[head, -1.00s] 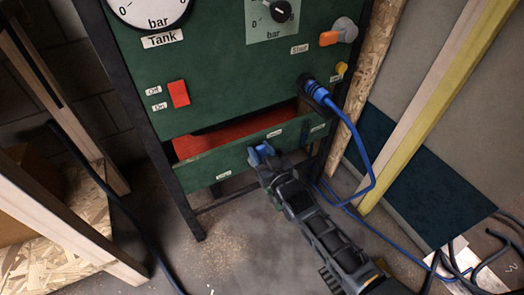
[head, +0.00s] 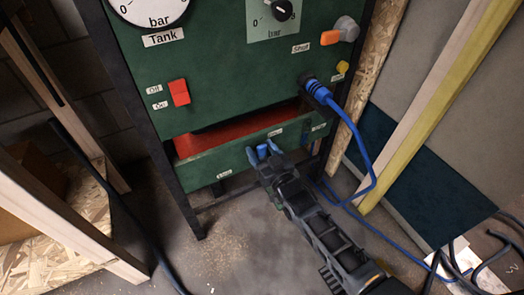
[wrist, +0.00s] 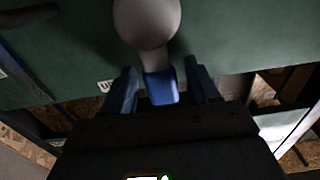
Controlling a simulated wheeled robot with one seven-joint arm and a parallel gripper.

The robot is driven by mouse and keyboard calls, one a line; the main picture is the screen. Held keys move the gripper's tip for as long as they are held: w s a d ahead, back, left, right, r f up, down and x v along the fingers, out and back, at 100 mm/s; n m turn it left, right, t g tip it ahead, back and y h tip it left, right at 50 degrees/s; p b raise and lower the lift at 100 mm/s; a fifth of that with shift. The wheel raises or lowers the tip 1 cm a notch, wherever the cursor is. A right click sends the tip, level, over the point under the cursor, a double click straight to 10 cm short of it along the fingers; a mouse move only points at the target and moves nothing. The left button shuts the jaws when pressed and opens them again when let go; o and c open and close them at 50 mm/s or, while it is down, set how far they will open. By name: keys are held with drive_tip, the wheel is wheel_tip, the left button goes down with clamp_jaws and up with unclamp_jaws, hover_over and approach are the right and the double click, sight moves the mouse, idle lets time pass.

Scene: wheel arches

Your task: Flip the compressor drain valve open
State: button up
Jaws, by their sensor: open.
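The drain valve sits on the low green strip of the panel. Its blue lever (head: 262,151) shows in the head view between my fingertips. In the wrist view the valve has a rounded grey hub (wrist: 147,22) with the blue lever (wrist: 160,87) sticking out toward me. My gripper (head: 263,156) is open, with one finger on each side of the lever. In the wrist view the fingers (wrist: 162,84) show gaps to the lever, the left gap seeming smaller. The hub is mostly hidden in the head view.
Above are a red switch (head: 179,92), a blue hose plug (head: 318,90), an orange-handled valve (head: 337,33) and a tank gauge (head: 150,8). The blue hose (head: 371,160) hangs at the right. A wooden frame (head: 70,225) stands left. Dark cables lie lower right.

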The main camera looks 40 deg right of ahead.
drive_tip(key=p+v, duration=0.1)
drive_tip(key=v, duration=0.6)
drive_tip(key=shift+s+p, duration=0.3)
drive_tip(key=shift+s, duration=0.05)
drive_tip(key=shift+a, duration=0.15)
drive_tip(key=s+a+r+n+g+y, duration=0.1)
drive_tip(key=s+a+r, duration=0.3)
drive_tip(key=s, duration=0.5)
drive_tip(key=s+a+r+n+y, duration=0.15)
drive_tip(key=s+a+r, duration=0.3)
drive_tip(key=s, duration=0.45)
drive_tip(key=s+a+r+g+y, duration=0.15)
drive_tip(key=s+a+r, duration=0.3)
drive_tip(key=s, duration=0.45)
drive_tip(key=s+r+p, duration=0.2)
drive_tip(key=r+p, duration=0.8)
drive_tip(key=r, duration=0.5)
drive_tip(key=s+r+y+p, duration=0.1)
drive_tip(key=s+r+p, duration=0.1)
drive_tip(key=r+p, duration=0.9)
wheel_tip(320, 180, up, 4)
drive_tip(key=shift+s+a+f+n, duration=0.1)
drive_tip(key=shift+s+a+n, duration=0.25)
drive_tip(key=shift+n, duration=0.1)
